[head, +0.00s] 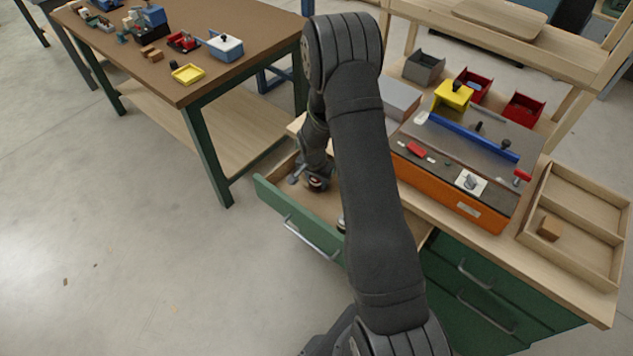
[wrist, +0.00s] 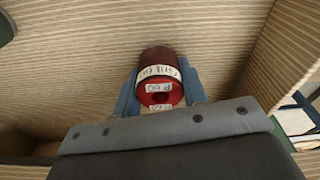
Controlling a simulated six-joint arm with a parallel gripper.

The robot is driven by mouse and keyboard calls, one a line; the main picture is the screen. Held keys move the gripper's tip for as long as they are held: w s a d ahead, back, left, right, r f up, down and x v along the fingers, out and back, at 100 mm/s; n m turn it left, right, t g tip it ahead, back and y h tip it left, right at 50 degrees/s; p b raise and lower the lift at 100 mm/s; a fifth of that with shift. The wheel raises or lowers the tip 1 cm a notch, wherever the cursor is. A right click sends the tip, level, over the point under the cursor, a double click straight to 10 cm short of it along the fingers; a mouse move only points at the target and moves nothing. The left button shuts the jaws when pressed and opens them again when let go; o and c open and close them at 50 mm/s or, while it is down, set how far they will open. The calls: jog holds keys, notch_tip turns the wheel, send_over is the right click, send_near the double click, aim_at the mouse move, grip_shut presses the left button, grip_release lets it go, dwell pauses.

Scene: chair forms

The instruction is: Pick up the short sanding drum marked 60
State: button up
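A short dark red drum (wrist: 159,64) shows in the wrist view, with white labels reading roughly "GRIT 60" and "P 60". It is in the open green drawer (head: 290,222), whose floor has a striped wood grain in the wrist view. My gripper (wrist: 160,80) has its blue fingers on either side of the drum, very close to its sides. I cannot tell whether the fingers press on it or whether it is clear of the drawer floor. In the head view my gripper (head: 316,182) is down inside the drawer, with the drum mostly hidden.
Wooden drawer walls (wrist: 290,45) stand close to the right of my gripper. The workbench holds an orange-sided machine (head: 450,190) and a wooden tray (head: 585,215). A brown table (head: 200,50) stands left.

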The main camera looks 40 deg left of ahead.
jog(key=shift+c, duration=1.2)
